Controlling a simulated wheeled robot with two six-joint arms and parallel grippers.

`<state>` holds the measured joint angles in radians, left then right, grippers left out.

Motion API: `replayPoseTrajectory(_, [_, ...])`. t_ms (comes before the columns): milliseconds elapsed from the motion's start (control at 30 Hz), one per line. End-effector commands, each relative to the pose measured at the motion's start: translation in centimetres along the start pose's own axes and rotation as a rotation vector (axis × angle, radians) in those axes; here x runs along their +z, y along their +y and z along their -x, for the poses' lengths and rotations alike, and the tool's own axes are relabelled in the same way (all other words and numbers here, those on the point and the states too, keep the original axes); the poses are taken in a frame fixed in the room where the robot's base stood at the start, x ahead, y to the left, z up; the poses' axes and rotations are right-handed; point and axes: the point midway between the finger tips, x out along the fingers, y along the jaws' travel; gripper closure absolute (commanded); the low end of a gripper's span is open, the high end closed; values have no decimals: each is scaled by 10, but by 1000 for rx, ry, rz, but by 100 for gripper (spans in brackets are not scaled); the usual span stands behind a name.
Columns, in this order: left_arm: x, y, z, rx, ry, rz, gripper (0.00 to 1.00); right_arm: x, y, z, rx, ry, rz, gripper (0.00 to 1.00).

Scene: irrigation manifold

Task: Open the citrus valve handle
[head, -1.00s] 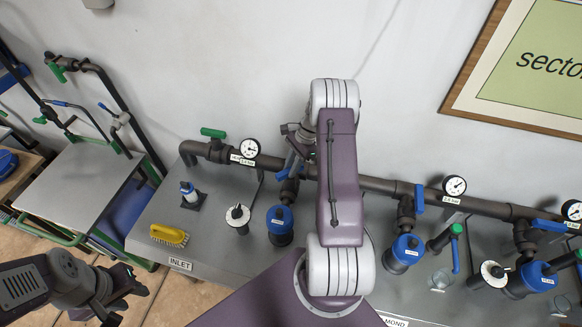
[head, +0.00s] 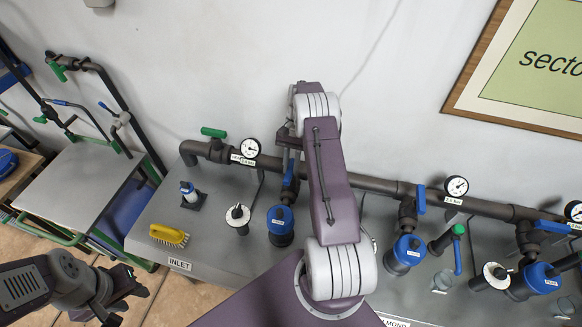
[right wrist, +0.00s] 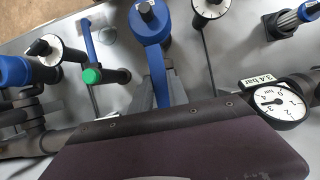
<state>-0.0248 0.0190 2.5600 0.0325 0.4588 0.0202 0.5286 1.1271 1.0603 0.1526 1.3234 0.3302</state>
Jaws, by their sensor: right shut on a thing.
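A blue valve handle (head: 288,180) sits on the leftmost downward branch of the dark pipe, above a blue-capped filter (head: 280,220). It points down along the branch. My right gripper (head: 288,142) is at this handle and shut on it; my arm partly hides the grip. The small labels are too blurred to confirm which branch is citrus. My left gripper (head: 126,296) is at the lower left, seemingly open and empty, away from the pipe.
A pressure gauge (head: 250,148) stands just left of the grip, with a green-handled valve (head: 213,133) beyond. Other blue handles (head: 421,198) and filters (head: 406,252) are to the right. A yellow brush (head: 169,236) lies on the grey bench (head: 225,262).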

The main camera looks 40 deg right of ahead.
Motion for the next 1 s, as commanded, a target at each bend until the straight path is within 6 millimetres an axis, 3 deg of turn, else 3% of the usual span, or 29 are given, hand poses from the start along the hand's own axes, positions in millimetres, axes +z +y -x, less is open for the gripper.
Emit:
replayPoseTrajectory(633, [0, 0, 0, 0, 0, 0, 64, -2, -1, 3, 14, 9, 43, 100])
replayPoseTrajectory(667, [0, 0, 0, 0, 0, 0, 64, -2, -1, 3, 14, 9, 43, 75])
replayPoseTrajectory(733, [0, 0, 0, 0, 0, 0, 64, -1, -1, 3, 14, 8, 42, 58])
replayPoseTrajectory(1000, [0, 0, -1, 0, 0, 0, 64, -1, -1, 1, 15, 4, 40, 58])
